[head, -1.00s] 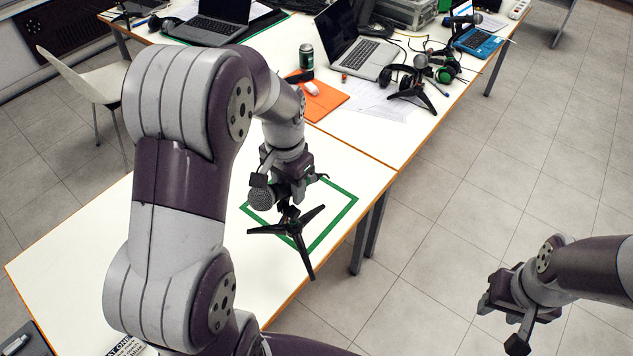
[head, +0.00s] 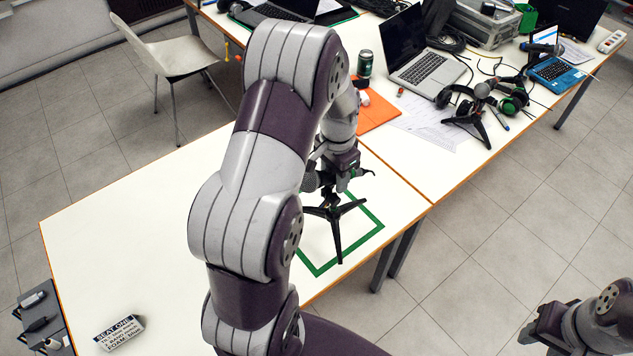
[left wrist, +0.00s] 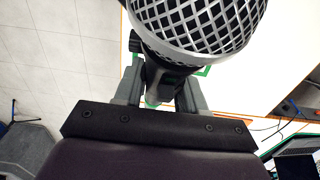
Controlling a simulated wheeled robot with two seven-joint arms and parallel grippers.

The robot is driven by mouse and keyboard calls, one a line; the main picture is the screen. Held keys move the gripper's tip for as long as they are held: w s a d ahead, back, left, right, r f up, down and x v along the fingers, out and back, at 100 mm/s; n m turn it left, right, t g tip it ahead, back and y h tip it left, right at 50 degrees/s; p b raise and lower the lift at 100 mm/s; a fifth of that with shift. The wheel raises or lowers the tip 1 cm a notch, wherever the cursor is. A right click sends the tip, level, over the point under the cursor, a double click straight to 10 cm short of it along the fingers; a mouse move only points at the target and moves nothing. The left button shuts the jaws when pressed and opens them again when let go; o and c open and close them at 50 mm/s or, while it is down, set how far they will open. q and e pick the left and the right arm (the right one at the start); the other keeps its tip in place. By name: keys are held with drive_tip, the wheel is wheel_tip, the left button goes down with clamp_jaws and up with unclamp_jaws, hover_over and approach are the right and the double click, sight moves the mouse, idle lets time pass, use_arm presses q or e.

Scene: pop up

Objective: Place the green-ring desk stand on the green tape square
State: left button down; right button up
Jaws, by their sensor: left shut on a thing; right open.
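My left gripper (head: 343,168) is shut on a black tripod desk stand (head: 335,212) carrying a microphone with a silver mesh head. In the left wrist view, the microphone head (left wrist: 195,22) fills the top, and the gripper fingers (left wrist: 160,92) close around the part below it, where a bit of green shows. The green tape square (head: 372,216) lies on the near white table. My arm hides the square's left side. My right gripper (head: 540,335) is open and empty, over the floor at lower right.
A second tripod stand with microphone (head: 475,118) stands on the far table beside headphones (head: 513,103). An orange folder (head: 376,110), a green can (head: 365,64) and a laptop (head: 428,62) are there too.

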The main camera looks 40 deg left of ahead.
use_arm(q)
drive_tip(key=w+a+f+p, duration=0.1)
drive_tip(key=a+f+p, duration=0.1)
drive_tip(key=a+f, duration=0.4)
wheel_tip(320, 180, down, 2)
drive_tip(key=shift+w+a+p, duration=0.25)
drive_tip(key=shift+a+p, duration=0.05)
drive_tip(key=shift+s+f, duration=0.1)
drive_tip(key=shift+f, duration=0.05)
drive_tip(key=c, duration=0.7)
unclamp_jaws()
